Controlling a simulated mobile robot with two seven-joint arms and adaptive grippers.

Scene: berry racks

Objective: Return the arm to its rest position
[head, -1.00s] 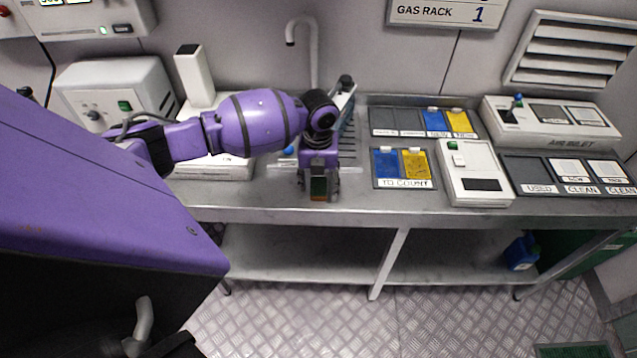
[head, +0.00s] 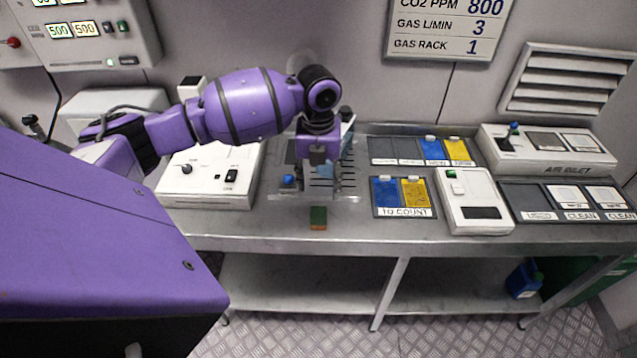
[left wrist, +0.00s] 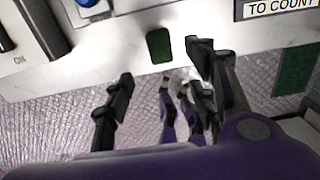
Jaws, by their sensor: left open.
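My left arm reaches over the bench from the left in the head view. Its gripper (head: 318,190) points down, open and empty, above the bench beside a slotted rack. A small dark green block (head: 318,218) with an orange-brown edge sits on the bench near its front edge, apart from the gripper. In the left wrist view the open fingers (left wrist: 160,65) are spread, with the green block (left wrist: 159,45) on the bench beyond them. The gripper partly hides the rack. My right gripper is not in view.
The steel bench (head: 300,238) holds a white switch box (head: 205,198) at left. To the right are the "TO COUNT" tray (head: 405,212), a white device with a green button (head: 475,215) and the air inlet box (head: 545,155). A wall sign (head: 442,30) hangs above.

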